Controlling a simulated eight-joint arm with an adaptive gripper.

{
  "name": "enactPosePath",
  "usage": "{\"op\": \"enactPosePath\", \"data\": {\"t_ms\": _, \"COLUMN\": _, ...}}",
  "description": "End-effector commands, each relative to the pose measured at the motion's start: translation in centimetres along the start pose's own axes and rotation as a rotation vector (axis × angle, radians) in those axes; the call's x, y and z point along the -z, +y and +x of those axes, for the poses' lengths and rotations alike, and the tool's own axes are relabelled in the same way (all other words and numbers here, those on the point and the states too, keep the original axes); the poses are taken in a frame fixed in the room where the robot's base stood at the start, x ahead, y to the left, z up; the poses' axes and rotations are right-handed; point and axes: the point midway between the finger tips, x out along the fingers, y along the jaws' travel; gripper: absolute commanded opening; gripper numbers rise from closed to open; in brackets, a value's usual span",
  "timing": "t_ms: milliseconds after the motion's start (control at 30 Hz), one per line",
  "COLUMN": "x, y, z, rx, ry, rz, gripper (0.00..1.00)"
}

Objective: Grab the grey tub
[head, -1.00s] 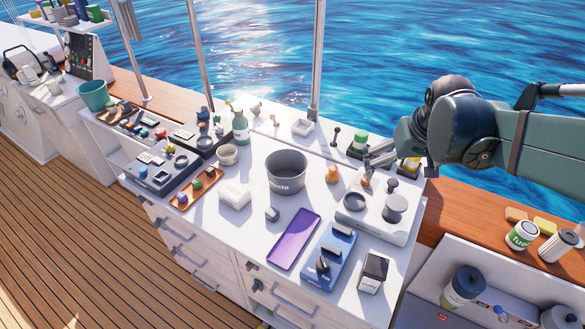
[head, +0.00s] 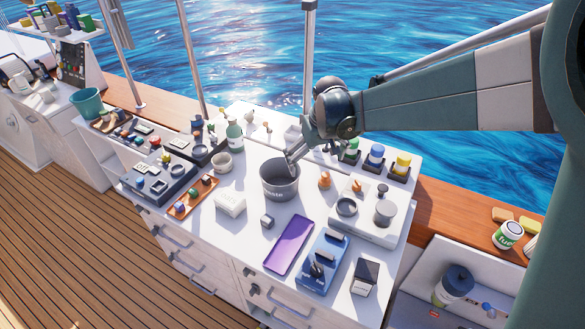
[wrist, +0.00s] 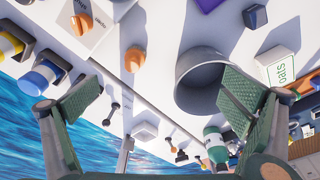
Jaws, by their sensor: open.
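The grey tub (head: 277,190) stands upright on the white counter, its open top facing up and dark lettering on its front.
A green bottle (head: 234,136) and a small pale bowl (head: 222,162) stand left of the tub. Orange pieces (head: 325,180) and a white unit with round parts (head: 365,225) are to its right. A purple tablet (head: 289,246) and a small grey block (head: 267,221) lie in front.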

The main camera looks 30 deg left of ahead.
Motion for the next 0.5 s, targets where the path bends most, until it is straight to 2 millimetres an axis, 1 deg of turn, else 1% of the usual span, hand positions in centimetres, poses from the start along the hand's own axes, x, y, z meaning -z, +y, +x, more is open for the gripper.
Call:
{"op": "enactPosePath", "data": {"t_ms": 33, "x": 0.9, "y": -1.1, "z": 0.7, "rx": 0.004, "ry": -0.007, "rz": -0.018, "gripper": 1.0}}
{"op": "enactPosePath", "data": {"t_ms": 200, "x": 3.0, "y": -4.4, "z": 3.2, "rx": 0.017, "ry": -0.032, "rz": -0.067, "gripper": 1.0}}
{"op": "enactPosePath", "data": {"t_ms": 300, "x": 4.0, "y": -6.3, "z": 4.7, "rx": 0.024, "ry": -0.047, "rz": -0.096, "gripper": 1.0}}
{"op": "enactPosePath", "data": {"t_ms": 500, "x": 5.3, "y": -9.1, "z": 6.9, "rx": 0.034, "ry": -0.067, "rz": -0.136, "gripper": 1.0}}
